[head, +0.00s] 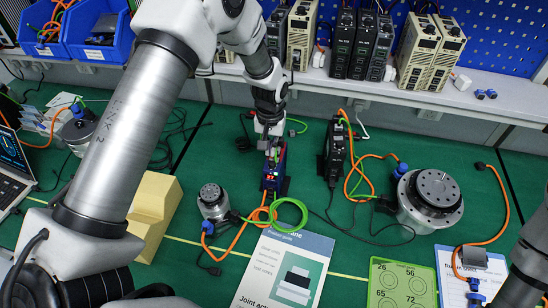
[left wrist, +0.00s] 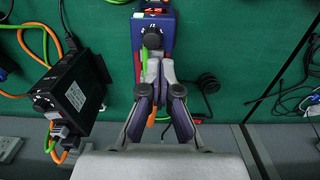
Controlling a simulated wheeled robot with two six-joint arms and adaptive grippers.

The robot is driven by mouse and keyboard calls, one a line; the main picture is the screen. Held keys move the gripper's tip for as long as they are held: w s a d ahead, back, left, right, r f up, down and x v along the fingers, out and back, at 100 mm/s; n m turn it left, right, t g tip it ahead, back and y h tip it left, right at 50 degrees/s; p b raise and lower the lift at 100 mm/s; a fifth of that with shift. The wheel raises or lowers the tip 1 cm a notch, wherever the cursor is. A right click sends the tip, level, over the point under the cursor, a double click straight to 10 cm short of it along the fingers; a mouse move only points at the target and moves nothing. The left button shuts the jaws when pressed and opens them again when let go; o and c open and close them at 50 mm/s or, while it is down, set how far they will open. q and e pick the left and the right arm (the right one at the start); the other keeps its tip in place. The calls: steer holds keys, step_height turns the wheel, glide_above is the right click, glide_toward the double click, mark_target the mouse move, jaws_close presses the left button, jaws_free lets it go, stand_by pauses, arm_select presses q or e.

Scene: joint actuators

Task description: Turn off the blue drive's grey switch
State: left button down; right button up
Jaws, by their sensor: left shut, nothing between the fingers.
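The blue drive (head: 273,172) stands upright on the green bench, left of the black drive, in the head view. In the left wrist view, the blue drive (left wrist: 168,28) is at the top middle, with a dark round knob (left wrist: 152,38) and a red rocker (left wrist: 155,9) on its face. I cannot tell for sure which part is the grey switch or how it is set. My left gripper (head: 268,137) is right at the drive's upper end. In the left wrist view the left gripper (left wrist: 159,72) is shut and empty, its tips just below the knob; contact is unclear.
A black drive (head: 333,152) with orange and green cables stands to the right. A small round actuator (head: 213,201) and a green cable coil (head: 290,214) lie near the blue drive. A large actuator (head: 430,199) is at right. A yellow block (head: 152,212) sits left.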

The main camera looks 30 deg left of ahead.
mark_target(271, 158)
arm_select(q)
steer(key=shift+f+b, duration=0.6)
steer(key=shift+f, duration=0.55)
stand_by(0.9)
step_height(271, 158, up, 7)
steer(key=p, duration=0.5)
steer(key=shift+p, duration=0.4)
